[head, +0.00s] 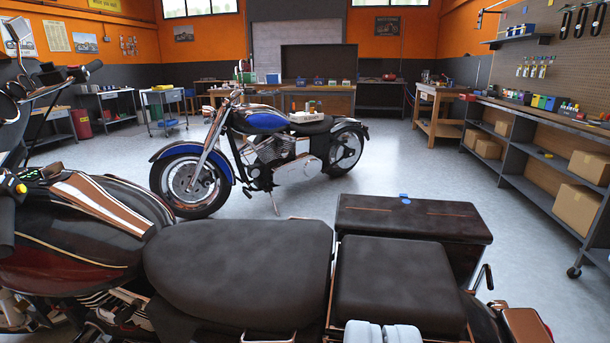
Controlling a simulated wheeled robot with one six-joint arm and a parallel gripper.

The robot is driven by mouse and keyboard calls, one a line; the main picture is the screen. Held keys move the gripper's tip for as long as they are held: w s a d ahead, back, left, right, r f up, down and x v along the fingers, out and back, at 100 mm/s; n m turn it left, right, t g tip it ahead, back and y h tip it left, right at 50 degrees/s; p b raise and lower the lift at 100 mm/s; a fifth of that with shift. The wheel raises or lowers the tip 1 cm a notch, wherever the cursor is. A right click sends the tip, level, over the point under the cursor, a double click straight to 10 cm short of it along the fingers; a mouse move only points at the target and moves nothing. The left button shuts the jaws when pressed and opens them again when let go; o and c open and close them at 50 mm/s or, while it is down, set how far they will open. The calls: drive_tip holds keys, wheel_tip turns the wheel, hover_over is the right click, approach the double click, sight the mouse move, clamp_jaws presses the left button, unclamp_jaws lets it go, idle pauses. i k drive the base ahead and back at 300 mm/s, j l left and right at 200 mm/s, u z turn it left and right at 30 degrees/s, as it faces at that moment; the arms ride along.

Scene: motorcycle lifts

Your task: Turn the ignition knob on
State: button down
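The near motorcycle (80,258) fills the lower left and bottom, with a dark red and black tank and a black seat (240,265). No ignition knob can be made out for certain. A small black part with a yellow-green spot (20,188) sits by the tank at the far left edge; I cannot tell if it is the knob. My gripper (383,333) shows only as two pale grey pieces at the bottom edge, over the rear seat. They lie side by side with almost no gap, and nothing shows between them. It is far to the right of the tank and handlebar.
The near handlebar (60,85) and gauges rise at the left. A dark saddlebag box (415,222) stands behind the rear seat pad (398,280). A blue motorcycle (262,145) stands beyond, with clear floor around it. Shelving (540,165) lines the right.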

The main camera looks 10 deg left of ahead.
sight(52, 170)
drive_tip(key=u, duration=1.45)
